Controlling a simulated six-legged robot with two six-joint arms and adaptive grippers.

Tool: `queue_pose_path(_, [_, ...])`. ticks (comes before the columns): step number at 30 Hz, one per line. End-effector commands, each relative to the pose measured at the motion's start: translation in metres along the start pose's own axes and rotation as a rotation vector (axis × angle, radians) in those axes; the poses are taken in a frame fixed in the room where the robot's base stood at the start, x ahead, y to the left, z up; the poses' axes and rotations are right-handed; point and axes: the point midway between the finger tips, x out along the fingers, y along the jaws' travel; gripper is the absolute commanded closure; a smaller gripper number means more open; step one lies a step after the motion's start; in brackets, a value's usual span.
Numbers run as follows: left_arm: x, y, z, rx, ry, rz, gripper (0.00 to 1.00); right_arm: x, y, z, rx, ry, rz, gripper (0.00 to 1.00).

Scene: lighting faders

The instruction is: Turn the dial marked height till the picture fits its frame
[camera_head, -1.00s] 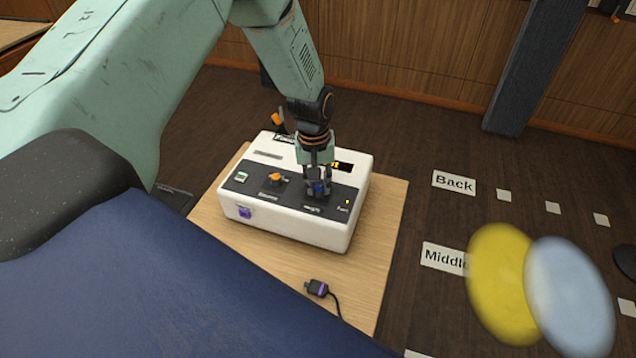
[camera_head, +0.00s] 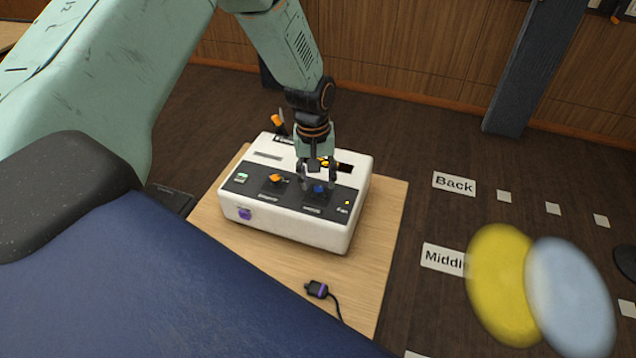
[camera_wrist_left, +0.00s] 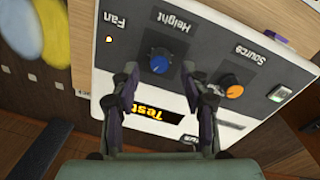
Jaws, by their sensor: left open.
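The white control box (camera_head: 290,226) has a dark panel on top. The blue dial (camera_head: 319,187) sits on that panel; in the left wrist view the blue dial (camera_wrist_left: 160,60) is marked Height. My left gripper (camera_head: 318,184) is open, with its fingers apart just above and behind the blue dial. In the left wrist view my left gripper (camera_wrist_left: 160,85) shows a finger on each side, not touching the dial. A small display (camera_wrist_left: 163,113) reads "Test" in yellow, partly behind a finger. I see no picture or frame. My right gripper is not in view.
An orange dial (camera_head: 277,178) marked Source stands left of the blue one. A purple-tipped cable plug (camera_head: 317,289) lies on the wooden table (camera_head: 372,262). Blurred yellow (camera_head: 503,285) and pale blue (camera_head: 570,295) discs show at lower right.

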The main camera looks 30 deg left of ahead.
Motion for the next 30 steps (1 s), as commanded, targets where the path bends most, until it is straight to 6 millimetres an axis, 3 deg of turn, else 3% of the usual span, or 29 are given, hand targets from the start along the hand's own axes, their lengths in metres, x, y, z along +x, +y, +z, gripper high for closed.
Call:
queue_pose_path(6, [-0.048, 0.001, -0.001, 0.000, 0.003, 0.003, 0.54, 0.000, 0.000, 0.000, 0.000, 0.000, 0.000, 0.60])
queue_pose_path(13, [-0.084, 0.000, 0.000, 0.000, 0.000, 0.001, 0.54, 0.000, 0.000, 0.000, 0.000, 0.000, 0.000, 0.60])
queue_pose_path(18, [-0.096, 0.000, 0.001, 0.000, -0.001, -0.001, 0.54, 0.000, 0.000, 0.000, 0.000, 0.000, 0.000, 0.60])
queue_pose_path(30, [-0.097, 0.000, 0.001, 0.000, -0.001, -0.001, 0.54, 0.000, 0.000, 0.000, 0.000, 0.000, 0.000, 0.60])
